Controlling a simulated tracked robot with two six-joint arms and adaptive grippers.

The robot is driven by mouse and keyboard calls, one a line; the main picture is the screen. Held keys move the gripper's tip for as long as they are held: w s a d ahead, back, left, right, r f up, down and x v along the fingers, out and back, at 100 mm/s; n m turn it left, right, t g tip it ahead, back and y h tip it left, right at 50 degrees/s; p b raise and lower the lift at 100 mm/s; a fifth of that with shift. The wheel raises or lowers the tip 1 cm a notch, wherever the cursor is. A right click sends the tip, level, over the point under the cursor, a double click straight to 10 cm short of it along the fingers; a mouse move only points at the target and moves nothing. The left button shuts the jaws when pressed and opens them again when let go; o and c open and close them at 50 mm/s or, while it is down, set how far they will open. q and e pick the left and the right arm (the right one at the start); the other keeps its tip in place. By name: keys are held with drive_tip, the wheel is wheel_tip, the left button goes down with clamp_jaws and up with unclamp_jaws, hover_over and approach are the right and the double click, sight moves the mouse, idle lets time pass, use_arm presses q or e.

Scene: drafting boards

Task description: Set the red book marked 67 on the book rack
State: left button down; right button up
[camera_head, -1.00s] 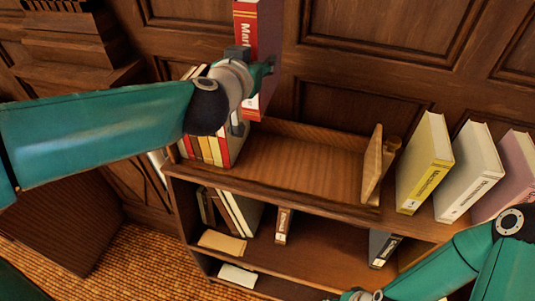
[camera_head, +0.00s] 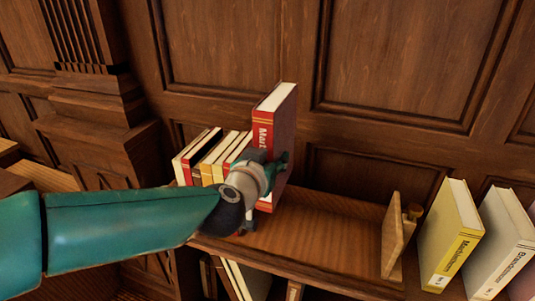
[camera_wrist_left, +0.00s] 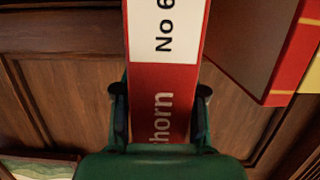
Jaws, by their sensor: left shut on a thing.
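My left gripper (camera_head: 270,174) is shut on a red book (camera_head: 284,128), held upright with its spine facing me. In the left wrist view the gripper (camera_wrist_left: 160,97) grips the spine of the red book (camera_wrist_left: 160,78), whose white label reads "No 6" before it is cut off. The book rack (camera_head: 325,232) is a wooden trough with an upright end plate (camera_head: 394,240) at its right. The held book is over the rack's left part, just right of the row of books. I cannot tell whether its bottom touches the rack. My right gripper is out of view.
A row of thin red, white and yellow books (camera_head: 209,155) fills the rack's left end. A yellow book (camera_head: 449,238) and a white book (camera_head: 500,246) stand right of the end plate. The rack between the held book and the end plate is empty. A panelled wall (camera_head: 410,60) is behind.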

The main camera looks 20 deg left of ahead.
use_arm(q)
wheel_tip(320, 180, down, 7)
drive_tip(key=b, duration=0.2)
drive_tip(key=shift+r+b, duration=0.1)
drive_tip(key=shift+b, duration=0.3)
drive_tip(key=shift+f+b, duration=0.8)
drive_tip(key=shift+f, duration=1.75)
drive_tip(key=c, duration=0.7)
unclamp_jaws()
drive_tip(key=shift+f, duration=0.15)
drive_tip(key=shift+o, duration=0.2)
drive_tip(key=shift+s, duration=0.1)
drive_tip(key=p+v, duration=0.1)
drive_tip(key=v, duration=1.1)
drive_tip(key=shift+d, duration=0.1)
